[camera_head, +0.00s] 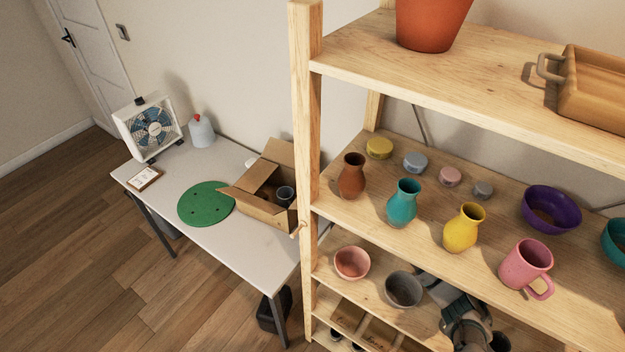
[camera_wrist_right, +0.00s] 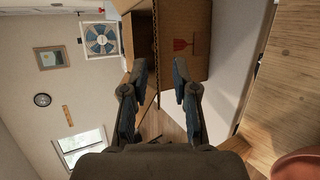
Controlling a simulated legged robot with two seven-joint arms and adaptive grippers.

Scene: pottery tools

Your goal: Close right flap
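The open cardboard box (camera_head: 262,207) stands on the white table, left of the shelf post. Its flaps stick up and out, and a dark cup (camera_head: 285,195) shows inside. The post hides the box's right side. The box (camera_wrist_right: 183,40) also shows in the right wrist view, with a red mark on its side and a corrugated flap edge (camera_wrist_right: 155,45) running down between my fingers. My right gripper (camera_wrist_right: 162,68) is open, its two fingers apart; I cannot tell if they touch the flap. My left gripper is not in view.
A wooden shelf (camera_head: 400,95) with vases, bowls and a pink mug (camera_head: 525,265) fills the right side. A dark grey part of my arm reaches in among its lower boards. The table (camera_head: 180,170) also holds a green disc (camera_head: 206,203) and a fan (camera_head: 150,130).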

